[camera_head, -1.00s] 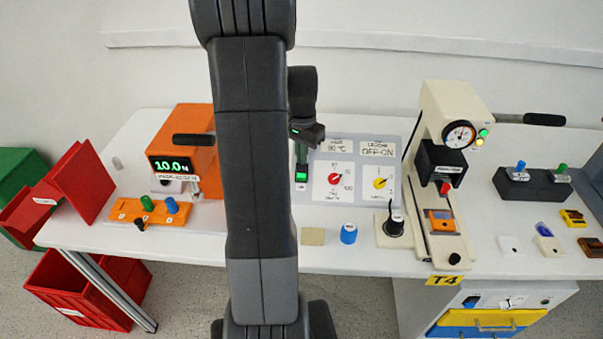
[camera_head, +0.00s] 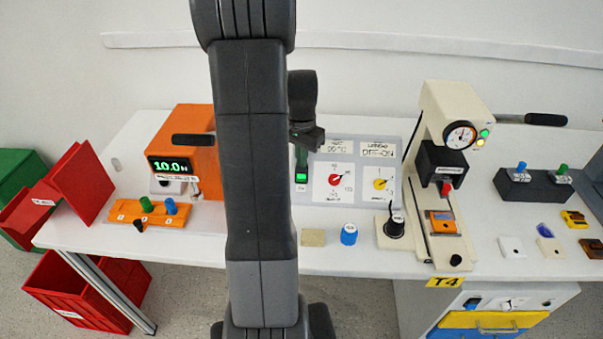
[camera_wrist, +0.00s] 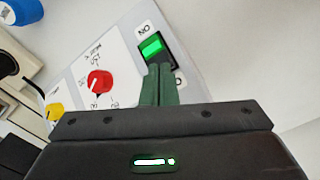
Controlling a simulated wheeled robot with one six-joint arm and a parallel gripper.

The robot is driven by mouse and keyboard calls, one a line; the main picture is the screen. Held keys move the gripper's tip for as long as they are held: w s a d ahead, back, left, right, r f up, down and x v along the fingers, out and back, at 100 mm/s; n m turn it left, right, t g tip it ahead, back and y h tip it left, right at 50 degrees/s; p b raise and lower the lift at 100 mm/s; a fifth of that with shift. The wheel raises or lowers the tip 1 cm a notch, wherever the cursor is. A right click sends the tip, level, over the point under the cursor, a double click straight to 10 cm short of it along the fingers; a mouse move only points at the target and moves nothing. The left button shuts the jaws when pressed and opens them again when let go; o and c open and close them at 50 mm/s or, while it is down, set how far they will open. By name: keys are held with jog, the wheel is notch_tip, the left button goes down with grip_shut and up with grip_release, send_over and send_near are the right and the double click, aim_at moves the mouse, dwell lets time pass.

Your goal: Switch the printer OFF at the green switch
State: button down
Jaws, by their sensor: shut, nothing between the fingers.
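The green switch (camera_wrist: 152,47) is a lit green rocker in a dark frame on the grey-white panel (camera_wrist: 120,30). In the wrist view, an ON label stands at its upper end and a partly hidden label at its lower end. In the head view the green switch (camera_head: 301,177) sits at the panel's left edge. My gripper (camera_wrist: 159,68) is shut and empty. Its green fingertips lie over the lower end of the switch in the wrist view; whether they touch it I cannot tell. In the head view my gripper (camera_head: 302,160) is just above the switch.
A red knob (camera_head: 335,180) and a yellow knob (camera_head: 380,184) are on the same panel. An orange device (camera_head: 190,140) stands left and a cream press (camera_head: 450,110) right. A blue cap (camera_head: 349,234) lies in front of the panel.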

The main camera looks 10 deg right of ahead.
notch_tip(320, 180, up, 7)
jog(key=p, duration=0.5)
jog(key=shift+f, duration=0.15)
jog(key=shift+f, duration=0.1)
